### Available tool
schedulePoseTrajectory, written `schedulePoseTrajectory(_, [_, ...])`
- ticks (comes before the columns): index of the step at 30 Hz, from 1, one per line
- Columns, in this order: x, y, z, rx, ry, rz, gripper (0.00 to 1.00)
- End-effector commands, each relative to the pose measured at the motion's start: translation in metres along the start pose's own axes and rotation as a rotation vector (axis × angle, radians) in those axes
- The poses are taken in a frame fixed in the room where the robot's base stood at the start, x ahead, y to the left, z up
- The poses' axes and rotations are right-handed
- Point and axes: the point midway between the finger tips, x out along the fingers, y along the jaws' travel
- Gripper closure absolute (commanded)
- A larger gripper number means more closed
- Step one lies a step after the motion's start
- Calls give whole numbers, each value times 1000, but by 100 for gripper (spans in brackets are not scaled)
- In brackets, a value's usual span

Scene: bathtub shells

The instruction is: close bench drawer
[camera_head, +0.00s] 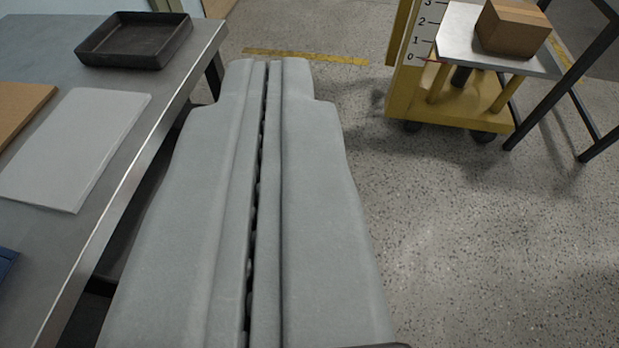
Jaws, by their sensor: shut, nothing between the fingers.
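My gripper (268,70) fills the middle of the view as two long grey fingers. They lie side by side with only a thin dark seam between them, shut and empty. The fingertips point away from me, over the floor just right of the steel-topped bench (165,140). The bench runs along the left side, and part of its right edge shows beside my gripper. No drawer can be made out. The bench's front below the top is mostly hidden by my gripper and in shadow, so I cannot tell the drawer's state.
On the bench are a black tray (135,40), a pale sheet (75,148), a brown board (20,105) and a blue item (5,262). A yellow wheeled lift (450,110) with a brown box (512,28) stands back right, beside a dark frame (560,90). Speckled floor (480,240) is clear at right.

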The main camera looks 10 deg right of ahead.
Motion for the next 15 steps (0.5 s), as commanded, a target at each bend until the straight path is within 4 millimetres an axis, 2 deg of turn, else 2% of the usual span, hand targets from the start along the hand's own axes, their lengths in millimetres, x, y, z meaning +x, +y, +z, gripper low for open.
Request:
schedulePoseTrajectory(1, [17,4,6,6,-45,6,100])
schedulePoseTrajectory(3, [36,9,16,13,-104,11,100])
schedulePoseTrajectory(15, [134,38,78,79,-416,-11,100])
